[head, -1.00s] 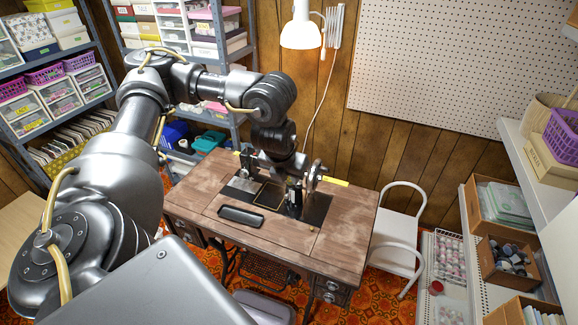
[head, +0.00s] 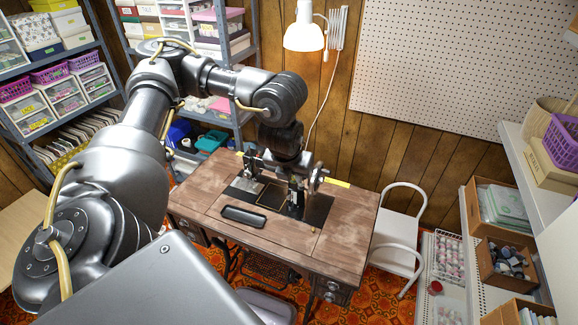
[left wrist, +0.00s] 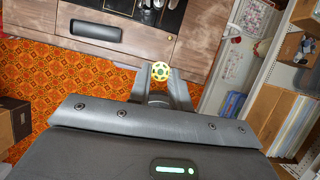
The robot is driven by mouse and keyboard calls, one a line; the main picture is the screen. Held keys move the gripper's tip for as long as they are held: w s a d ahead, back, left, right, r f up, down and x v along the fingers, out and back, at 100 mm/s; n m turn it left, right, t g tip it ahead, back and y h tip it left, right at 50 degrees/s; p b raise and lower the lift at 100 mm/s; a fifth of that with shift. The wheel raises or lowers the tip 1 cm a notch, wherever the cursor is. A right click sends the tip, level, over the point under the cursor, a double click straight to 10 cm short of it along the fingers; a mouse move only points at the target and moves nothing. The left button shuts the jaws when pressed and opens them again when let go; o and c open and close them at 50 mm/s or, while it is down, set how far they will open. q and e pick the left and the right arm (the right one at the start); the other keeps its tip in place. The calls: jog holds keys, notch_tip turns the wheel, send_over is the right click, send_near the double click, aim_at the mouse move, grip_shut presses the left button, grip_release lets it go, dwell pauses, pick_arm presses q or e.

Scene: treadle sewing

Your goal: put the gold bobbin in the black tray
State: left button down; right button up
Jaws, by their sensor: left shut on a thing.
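The gold bobbin (left wrist: 161,71) is a small spoked yellow disc in the left wrist view, between the fingertips of my left gripper (left wrist: 162,82). The gripper is shut on it. In the head view my left gripper (head: 297,205) points down over the sewing table, beside the machine; the bobbin is too small to make out there. The black tray (head: 243,215) is a shallow oblong dish on the front part of the tabletop, left of the gripper. It also shows in the left wrist view (left wrist: 95,37). My right gripper is in neither view.
The wooden sewing table (head: 205,185) carries a dark sewing machine with a handwheel (head: 317,180) close to my left gripper. A white lamp (head: 304,37) hangs above. A white chair (head: 385,240) stands at the right. The tabletop around the tray is mostly clear.

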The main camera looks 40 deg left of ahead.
pick_arm(q)
jog(key=s+d+f+n+g+h+b, duration=0.1)
jog(key=s+d+n+g+b, duration=0.1)
jog(key=d+n, duration=0.6)
jog(key=s+d+f+n+g+b, duration=0.1)
jog(key=d+n+g+b, duration=0.4)
jog(key=n, duration=1.8)
jog(key=d+g, duration=0.1)
jog(key=d, duration=0.2)
jog(key=shift+s+g+h, duration=0.35)
jog(key=shift+g+h, duration=0.05)
